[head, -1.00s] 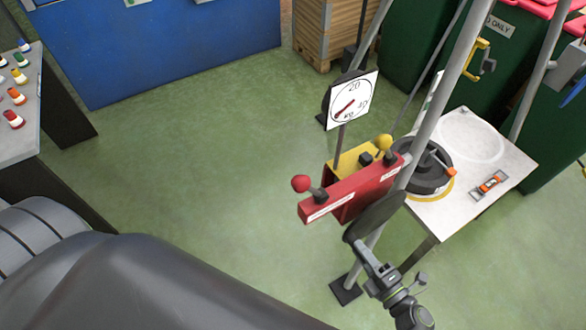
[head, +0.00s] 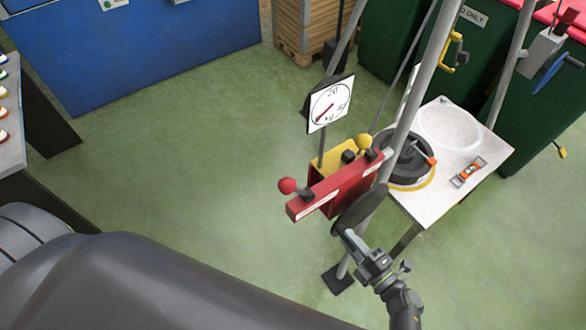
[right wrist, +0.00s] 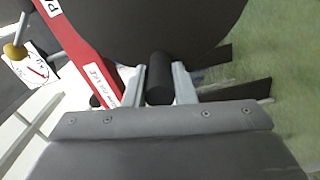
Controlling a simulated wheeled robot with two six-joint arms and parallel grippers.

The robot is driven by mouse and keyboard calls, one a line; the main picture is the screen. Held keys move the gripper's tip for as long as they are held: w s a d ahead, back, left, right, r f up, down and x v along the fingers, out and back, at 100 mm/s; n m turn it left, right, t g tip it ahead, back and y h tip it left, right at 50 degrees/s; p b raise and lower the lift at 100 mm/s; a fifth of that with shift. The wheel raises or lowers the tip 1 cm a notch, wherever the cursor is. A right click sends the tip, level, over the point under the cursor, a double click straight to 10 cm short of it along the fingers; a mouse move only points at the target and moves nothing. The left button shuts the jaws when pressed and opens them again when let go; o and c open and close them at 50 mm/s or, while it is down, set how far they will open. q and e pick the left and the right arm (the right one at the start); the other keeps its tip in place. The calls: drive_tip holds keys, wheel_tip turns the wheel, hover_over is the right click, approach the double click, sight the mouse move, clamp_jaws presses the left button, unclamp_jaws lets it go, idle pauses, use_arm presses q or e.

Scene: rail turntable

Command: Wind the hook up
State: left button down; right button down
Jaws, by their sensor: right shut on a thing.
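A dark round disc (head: 360,210) stands beside a grey pole, just below the red box, in the head view. It fills the top of the right wrist view (right wrist: 150,25). My right gripper (head: 342,230) is at the disc's lower left edge. In the right wrist view its two fingers are shut on a short black cylindrical handle (right wrist: 159,80) that sticks out from the disc. The handle is mostly hidden in the head view. I cannot make out a lifting hook for certain. My left gripper is not in view.
The red box (head: 340,187) carries levers with red and yellow knobs. A dial (head: 329,103) stands behind it. A white table (head: 435,195) to the right holds a dark round object (head: 405,165) and an orange item (head: 469,172). Green floor lies open to the left.

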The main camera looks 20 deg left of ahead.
drive_tip(key=shift+w+d+r+m+p, duration=0.1)
drive_tip(key=shift+w+r+m+p, duration=0.1)
drive_tip(key=shift+r+m+p, duration=0.25)
drive_tip(key=shift+w+r+m+p, duration=0.2)
drive_tip(key=shift+r+m+p, duration=0.15)
drive_tip(key=shift+r+p, duration=0.1)
drive_tip(key=shift+r+m+p, duration=0.45)
drive_tip(key=shift+m+p, duration=0.05)
drive_tip(key=shift+p, duration=0.2)
drive_tip(key=shift+w+d+r+m+p, duration=0.25)
drive_tip(key=shift+r+m+p, duration=0.25)
drive_tip(key=shift+m+p, duration=0.3)
drive_tip(key=shift+w+d+r+m+p, duration=0.1)
drive_tip(key=shift+w+r+m+p, duration=0.15)
drive_tip(key=shift+m+p, duration=0.25)
